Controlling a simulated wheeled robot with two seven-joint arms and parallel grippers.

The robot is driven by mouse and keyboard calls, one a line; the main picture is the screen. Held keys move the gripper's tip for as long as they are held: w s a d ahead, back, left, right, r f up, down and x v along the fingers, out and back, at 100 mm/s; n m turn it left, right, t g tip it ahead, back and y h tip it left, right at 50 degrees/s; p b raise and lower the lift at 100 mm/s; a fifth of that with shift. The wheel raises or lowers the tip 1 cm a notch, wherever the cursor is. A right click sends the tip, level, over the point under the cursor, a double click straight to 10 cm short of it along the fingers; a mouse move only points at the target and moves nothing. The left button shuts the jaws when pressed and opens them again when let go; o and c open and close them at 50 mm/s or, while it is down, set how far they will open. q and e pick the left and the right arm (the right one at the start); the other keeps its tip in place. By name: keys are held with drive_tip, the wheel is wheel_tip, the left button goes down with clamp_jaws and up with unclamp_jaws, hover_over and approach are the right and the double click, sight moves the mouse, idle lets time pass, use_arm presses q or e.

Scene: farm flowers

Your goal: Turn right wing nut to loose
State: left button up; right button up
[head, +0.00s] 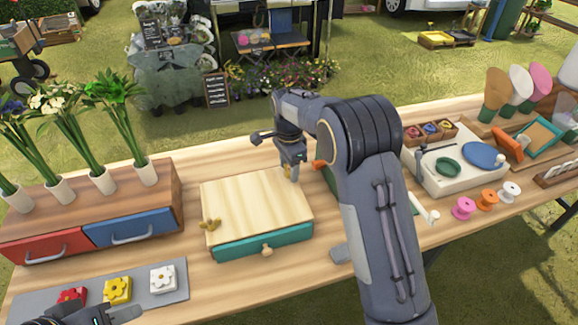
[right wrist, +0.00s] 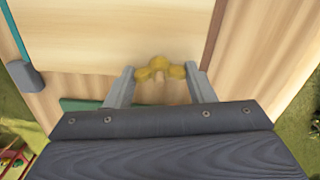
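The flower press (head: 255,200) is a pale wooden board over a teal drawer on the table. A brass left wing nut (head: 210,225) sits at its front left corner. My right gripper (head: 290,176) points down over the board's right side and hides the right wing nut in the head view. In the right wrist view, the yellow right wing nut (right wrist: 160,68) lies between the two spread fingertips of that gripper (right wrist: 160,72). Whether the fingers touch its wings is hard to tell. My left gripper (head: 105,316) is partly cut off at the bottom left.
A wooden chest with red and blue drawers (head: 130,228) and flower vases stands to the left. A grey mat (head: 183,270) holds flower blocks in front. To the right are spools (head: 463,207) and a white tray (head: 425,170). My right arm covers the table right of the press.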

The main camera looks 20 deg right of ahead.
drive_tip(key=c, duration=0.4)
drive_tip(key=shift+o, duration=0.2)
